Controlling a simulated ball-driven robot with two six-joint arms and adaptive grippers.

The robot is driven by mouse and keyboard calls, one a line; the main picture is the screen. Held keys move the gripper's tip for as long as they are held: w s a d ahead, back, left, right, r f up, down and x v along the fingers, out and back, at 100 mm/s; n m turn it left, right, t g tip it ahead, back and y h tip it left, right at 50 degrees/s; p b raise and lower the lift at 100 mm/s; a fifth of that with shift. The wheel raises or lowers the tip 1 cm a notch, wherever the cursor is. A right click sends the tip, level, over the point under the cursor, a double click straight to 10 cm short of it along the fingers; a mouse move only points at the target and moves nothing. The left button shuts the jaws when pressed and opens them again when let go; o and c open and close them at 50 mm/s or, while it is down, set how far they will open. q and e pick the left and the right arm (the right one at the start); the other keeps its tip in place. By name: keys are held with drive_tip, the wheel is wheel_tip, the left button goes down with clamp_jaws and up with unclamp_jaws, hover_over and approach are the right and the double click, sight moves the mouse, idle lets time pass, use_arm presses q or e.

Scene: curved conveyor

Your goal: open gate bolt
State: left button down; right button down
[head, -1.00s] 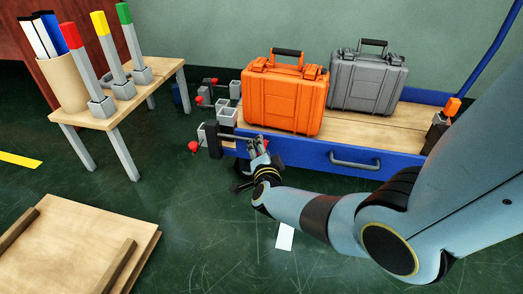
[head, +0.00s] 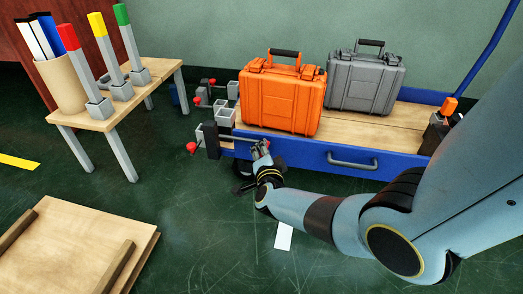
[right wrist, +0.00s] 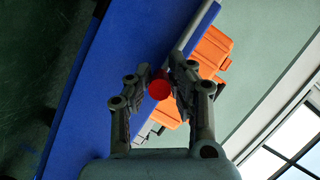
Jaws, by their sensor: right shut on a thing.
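The gate bolt is a thin grey rod (head: 238,138) running along the front left of the blue cart, out of a dark block (head: 211,140) at the cart's left corner. My right gripper (head: 262,150) is at the rod's right end in the head view. In the right wrist view, a round red knob (right wrist: 160,90) sits between the fingertips of my right gripper (right wrist: 163,88), which are shut on it. The knob is hidden by the fingers in the head view. My left gripper is not in view.
An orange case (head: 281,97) and a grey case (head: 366,78) stand on the blue cart (head: 300,154), which has a front handle (head: 353,162). Other red knobs (head: 191,148) show left of the cart. A wooden table (head: 115,110) stands left; a low wooden platform (head: 75,240) lies front left.

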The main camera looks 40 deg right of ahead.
drive_tip(key=c, duration=1.2)
unclamp_jaws()
drive_tip(key=shift+s+a, duration=0.1)
drive_tip(key=v, duration=1.1)
drive_tip(key=shift+s, duration=0.35)
drive_tip(key=shift+a, duration=0.15)
